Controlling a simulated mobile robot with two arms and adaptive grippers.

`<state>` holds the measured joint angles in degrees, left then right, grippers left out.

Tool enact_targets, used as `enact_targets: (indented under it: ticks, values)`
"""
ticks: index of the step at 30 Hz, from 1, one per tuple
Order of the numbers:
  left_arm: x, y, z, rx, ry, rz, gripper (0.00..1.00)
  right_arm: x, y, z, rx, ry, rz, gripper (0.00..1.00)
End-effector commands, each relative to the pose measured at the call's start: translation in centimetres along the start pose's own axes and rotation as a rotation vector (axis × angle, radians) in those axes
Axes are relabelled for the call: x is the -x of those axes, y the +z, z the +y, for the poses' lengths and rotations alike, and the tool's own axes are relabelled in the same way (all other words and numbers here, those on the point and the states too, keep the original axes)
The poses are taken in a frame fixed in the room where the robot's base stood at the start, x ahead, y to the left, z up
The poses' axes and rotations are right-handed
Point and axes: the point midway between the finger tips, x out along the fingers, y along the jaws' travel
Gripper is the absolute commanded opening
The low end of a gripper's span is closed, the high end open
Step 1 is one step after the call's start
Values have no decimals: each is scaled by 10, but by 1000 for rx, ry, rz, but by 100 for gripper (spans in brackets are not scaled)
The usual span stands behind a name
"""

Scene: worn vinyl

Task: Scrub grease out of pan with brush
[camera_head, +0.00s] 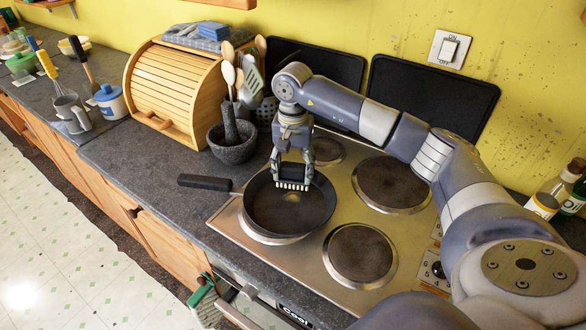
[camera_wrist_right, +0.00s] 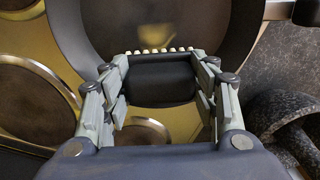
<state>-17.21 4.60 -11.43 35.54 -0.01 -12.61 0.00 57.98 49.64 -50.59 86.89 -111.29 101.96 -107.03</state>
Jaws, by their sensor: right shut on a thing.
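The black frying pan (camera_head: 262,207) sits on the front left burner of the stove, its handle (camera_head: 205,182) pointing left over the counter. It also shows in the right wrist view (camera_wrist_right: 205,25). A yellowish patch (camera_wrist_right: 155,35) marks the pan's inside. My right gripper (camera_head: 293,180) is shut on the brush, over the far side of the pan. The brush (camera_wrist_right: 160,80) has a dark body and a row of pale bristles (camera_head: 293,186) facing the pan. I cannot tell whether the bristles touch the pan. My left gripper is not in view.
The steel stove (camera_head: 328,205) has other bare burners (camera_head: 360,254) to the right and behind. A stone mortar (camera_head: 233,148) with pestle and a utensil holder stand close left of my right gripper. A wooden bread box (camera_head: 165,90) is farther left. Bottles (camera_head: 552,195) stand at the right.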

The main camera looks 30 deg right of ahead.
Motion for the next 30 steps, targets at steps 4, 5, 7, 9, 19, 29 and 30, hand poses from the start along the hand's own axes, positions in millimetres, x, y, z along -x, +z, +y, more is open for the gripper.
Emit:
enact_targets:
  ticks: [4,5,7,9,19,29,30]
  values:
    - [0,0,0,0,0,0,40,0,0,0,0,0,0,36]
    - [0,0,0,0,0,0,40,0,0,0,0,0,0,36]
    - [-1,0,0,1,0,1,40,-1,0,0,0,0,0,36]
    - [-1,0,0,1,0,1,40,-2,0,0,0,0,0,36]
    - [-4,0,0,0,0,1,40,-5,0,0,-1,0,0,36]
    - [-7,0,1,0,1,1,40,-8,0,0,-1,0,0,36]
    - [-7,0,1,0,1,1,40,-9,0,0,-1,0,0,36]
